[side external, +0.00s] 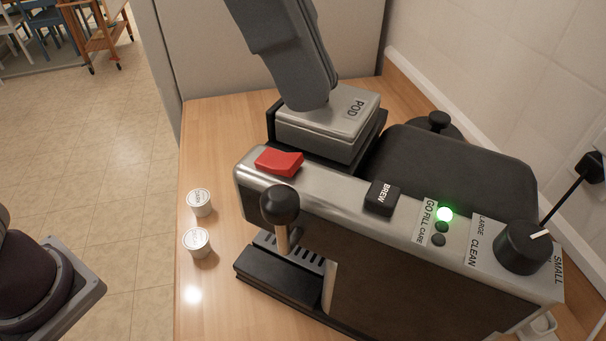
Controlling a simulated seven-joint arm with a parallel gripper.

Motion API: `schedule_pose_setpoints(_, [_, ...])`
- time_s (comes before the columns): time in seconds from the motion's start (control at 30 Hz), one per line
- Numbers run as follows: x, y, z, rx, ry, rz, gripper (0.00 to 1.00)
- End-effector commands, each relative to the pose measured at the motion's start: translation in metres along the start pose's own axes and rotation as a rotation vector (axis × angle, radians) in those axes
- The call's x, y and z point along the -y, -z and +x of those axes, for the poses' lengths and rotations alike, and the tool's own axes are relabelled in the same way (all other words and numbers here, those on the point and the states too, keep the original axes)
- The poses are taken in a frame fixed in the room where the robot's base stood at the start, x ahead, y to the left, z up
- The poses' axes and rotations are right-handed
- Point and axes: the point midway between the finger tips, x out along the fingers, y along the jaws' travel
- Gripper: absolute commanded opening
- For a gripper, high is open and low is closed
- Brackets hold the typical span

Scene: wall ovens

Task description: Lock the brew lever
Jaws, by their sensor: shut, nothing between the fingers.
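The coffee machine (395,265) stands on a wooden counter. A lever with a round black knob (280,205) and a pale stem stands upright at its left front, over the slotted drip tray (300,252). I cannot tell whether this is the brew lever. A black button (382,197) marked BREW is on the top panel, with a red tab (279,162) to its left. A grey block (345,125) marked POD sits behind. My gripper (308,104), a grey shape, comes down from the top onto or just above this block. Its fingers cannot be told apart.
Two white pods (199,203) (196,242) are on the counter left of the machine. A black dial (525,246) and a lit green light (444,214) are on the right panel.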

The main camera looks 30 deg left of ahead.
Motion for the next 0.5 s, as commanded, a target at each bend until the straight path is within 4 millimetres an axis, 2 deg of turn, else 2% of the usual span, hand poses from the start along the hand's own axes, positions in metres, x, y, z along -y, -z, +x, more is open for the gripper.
schedule_pose_setpoints(0.37, [-0.003,0.004,0.002,-0.001,-0.008,0.016,0.0])
schedule_pose_setpoints(0.5, [-0.003,0.003,0.02,0.002,-0.01,0.015,0.0])
